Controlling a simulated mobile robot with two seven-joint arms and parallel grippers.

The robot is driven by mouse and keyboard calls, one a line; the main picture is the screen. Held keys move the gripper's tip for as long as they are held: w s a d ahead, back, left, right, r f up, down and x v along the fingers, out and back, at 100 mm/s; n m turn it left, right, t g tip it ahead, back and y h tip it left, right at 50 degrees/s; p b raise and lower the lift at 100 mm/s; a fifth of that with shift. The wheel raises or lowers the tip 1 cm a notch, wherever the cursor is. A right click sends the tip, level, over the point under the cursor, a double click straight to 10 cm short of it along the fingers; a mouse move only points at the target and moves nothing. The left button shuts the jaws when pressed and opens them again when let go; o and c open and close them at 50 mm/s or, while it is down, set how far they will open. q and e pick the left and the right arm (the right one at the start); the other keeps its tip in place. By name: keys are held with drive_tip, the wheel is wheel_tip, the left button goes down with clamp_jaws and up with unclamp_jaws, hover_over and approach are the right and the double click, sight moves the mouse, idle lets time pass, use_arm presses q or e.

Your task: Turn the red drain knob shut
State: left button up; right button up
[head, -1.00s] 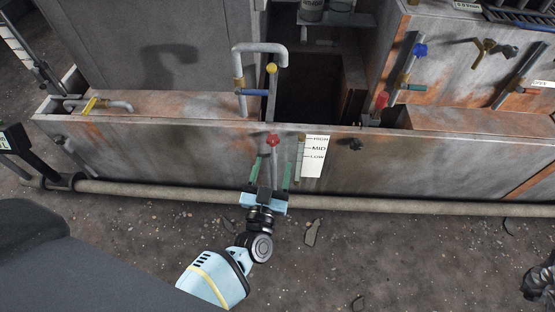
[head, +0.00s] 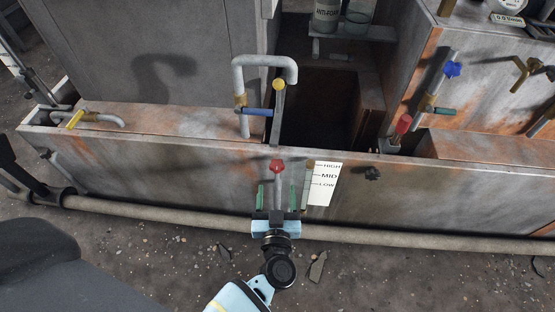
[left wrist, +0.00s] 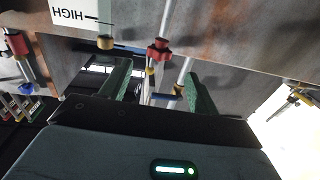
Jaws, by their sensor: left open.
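The red drain knob (head: 277,166) sits on the front wall of the grey trough (head: 130,150), at the top of a short grey pipe, left of the level label. My left gripper (head: 277,192) is open and empty, with its green fingers pointing at the wall. In the head view it is just below the knob, one finger to each side. In the left wrist view the red knob (left wrist: 158,45) shows beyond the fingertips, between the two green fingers (left wrist: 157,88). The knob looks apart from the fingers. My right gripper is not in view.
A white HIGH/MID/LOW label (head: 322,185) is right of the knob, with a dark knob (head: 373,173) further right. A long pipe (head: 370,236) runs along the trough's base. A bent pipe with a blue handle (head: 256,111) stands above. The floor in front is mostly clear.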

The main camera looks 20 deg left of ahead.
sight(277, 173)
use_arm(q)
drive_tip(key=shift+w+a+r, duration=0.1)
drive_tip(key=shift+w, duration=0.3)
drive_tip(key=b+x, duration=0.2)
drive_tip(key=x, duration=0.3)
drive_tip(key=shift+w+a, duration=0.15)
drive_tip(key=shift+w, duration=0.2)
drive_tip(key=shift+w+a, duration=0.2)
drive_tip(key=shift+w, duration=0.35)
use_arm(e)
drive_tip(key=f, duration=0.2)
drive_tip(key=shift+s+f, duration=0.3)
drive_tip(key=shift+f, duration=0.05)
